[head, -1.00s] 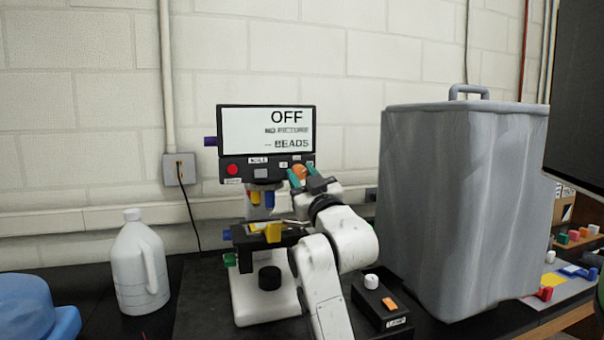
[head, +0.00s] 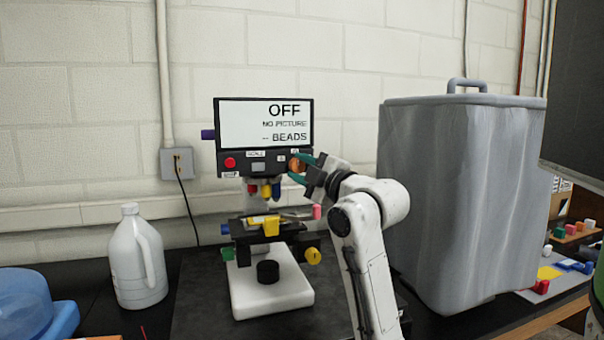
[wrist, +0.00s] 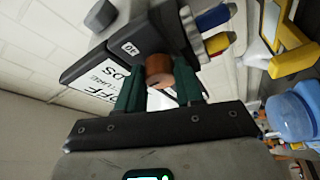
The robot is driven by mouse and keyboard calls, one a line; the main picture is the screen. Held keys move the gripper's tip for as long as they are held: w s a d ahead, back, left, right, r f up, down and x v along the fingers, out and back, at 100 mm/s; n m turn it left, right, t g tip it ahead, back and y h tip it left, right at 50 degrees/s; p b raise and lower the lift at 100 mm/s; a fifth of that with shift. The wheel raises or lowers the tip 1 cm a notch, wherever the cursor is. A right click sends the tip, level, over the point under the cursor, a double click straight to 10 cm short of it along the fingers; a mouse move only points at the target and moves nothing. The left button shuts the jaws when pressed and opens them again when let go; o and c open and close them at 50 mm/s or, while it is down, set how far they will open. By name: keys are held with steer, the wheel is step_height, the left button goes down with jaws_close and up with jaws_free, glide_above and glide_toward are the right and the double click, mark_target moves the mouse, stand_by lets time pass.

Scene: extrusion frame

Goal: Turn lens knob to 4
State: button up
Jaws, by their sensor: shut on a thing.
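The microscope (head: 270,290) stands on a dark mat with a screen (head: 264,122) above it reading OFF, NO PICTURE, -- BEADS. An orange-brown knob (head: 295,165) sits at the right end of the panel under the screen. My gripper (head: 301,167) is shut on this knob, reaching in from the right. In the wrist view the knob (wrist: 158,68) lies between the green fingertips of my gripper (wrist: 158,82). Coloured lenses (head: 264,191) hang under the panel and also show in the wrist view (wrist: 212,25). I cannot read a lens number on the knob.
A large grey bin (head: 460,200) stands close to the right of my arm. A white jug (head: 138,260) and a blue container (head: 35,305) are at the left. A yellow knob (head: 313,256) and a pink-tipped lever (head: 316,212) lie below my gripper.

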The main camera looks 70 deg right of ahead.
steer(key=n, duration=0.2)
steer(key=n+g+y+b, duration=0.1)
steer(key=n, duration=0.2)
steer(key=shift+r+n+g+y, duration=0.15)
steer(key=shift+n+g+y, duration=0.15)
steer(key=n+g, duration=0.2)
steer(key=n, duration=0.2)
steer(key=shift+r, duration=0.1)
steer(key=shift+w+n, duration=0.1)
steer(key=shift+n, duration=0.2)
steer(key=o, duration=1)
steer(key=b+v, duration=0.1)
steer(key=v, duration=0.9)
steer(key=shift+s+a+r, duration=0.2)
steer(key=shift+s+r, duration=0.05)
steer(key=shift+s, duration=0.05)
